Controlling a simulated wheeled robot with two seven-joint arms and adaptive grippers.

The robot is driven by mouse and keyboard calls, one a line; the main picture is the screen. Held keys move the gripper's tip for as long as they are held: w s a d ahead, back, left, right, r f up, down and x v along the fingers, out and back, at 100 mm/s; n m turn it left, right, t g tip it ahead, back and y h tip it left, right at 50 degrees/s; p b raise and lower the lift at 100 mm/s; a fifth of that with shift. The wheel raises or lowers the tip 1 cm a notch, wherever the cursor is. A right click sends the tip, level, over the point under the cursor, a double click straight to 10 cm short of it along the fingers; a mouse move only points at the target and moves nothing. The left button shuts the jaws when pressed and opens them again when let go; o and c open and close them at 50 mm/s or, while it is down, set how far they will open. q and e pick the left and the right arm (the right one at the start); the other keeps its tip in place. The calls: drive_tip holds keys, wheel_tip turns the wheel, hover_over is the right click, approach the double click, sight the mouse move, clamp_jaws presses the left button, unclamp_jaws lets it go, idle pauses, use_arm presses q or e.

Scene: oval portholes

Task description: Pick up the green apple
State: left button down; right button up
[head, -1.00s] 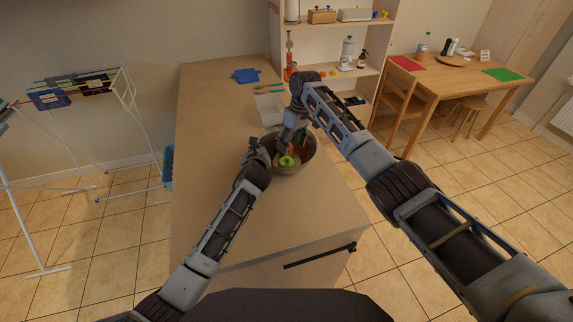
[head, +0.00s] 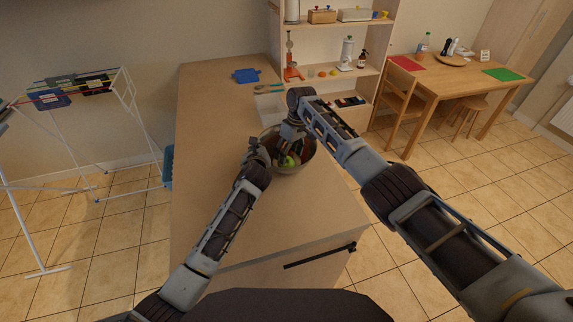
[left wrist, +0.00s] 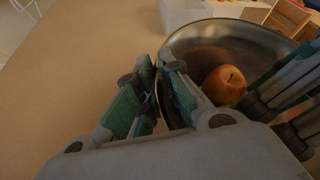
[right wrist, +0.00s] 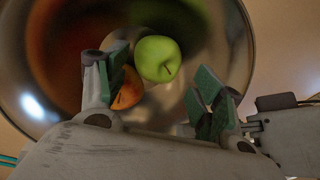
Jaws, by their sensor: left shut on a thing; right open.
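The green apple (head: 288,161) lies inside a metal bowl (head: 312,161) on the counter. In the right wrist view the green apple (right wrist: 158,58) sits just ahead of and between the fingers of my right gripper (right wrist: 160,92), which is open and reaches down into the bowl. A red-yellow apple (right wrist: 128,90) lies beside the green one, partly behind a finger; it also shows in the left wrist view (left wrist: 224,86). My left gripper (left wrist: 158,92) is shut on the near-left rim of the bowl (left wrist: 190,40). In the head view the right gripper partly covers the green apple.
The wooden counter (head: 215,130) is clear to the left and front of the bowl. A pale tray (head: 270,108) and a blue item (head: 245,75) lie behind it. A shelf unit (head: 335,72) stands at the back.

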sight(288, 160)
drive_tip(key=shift+a+f, duration=0.15)
drive_tip(key=shift+f, duration=1.05)
drive_tip(key=shift+a+f, duration=0.1)
drive_tip(key=shift+f, duration=1.05)
drive_tip(key=shift+s+d, duration=0.1)
drive_tip(key=c, duration=0.7)
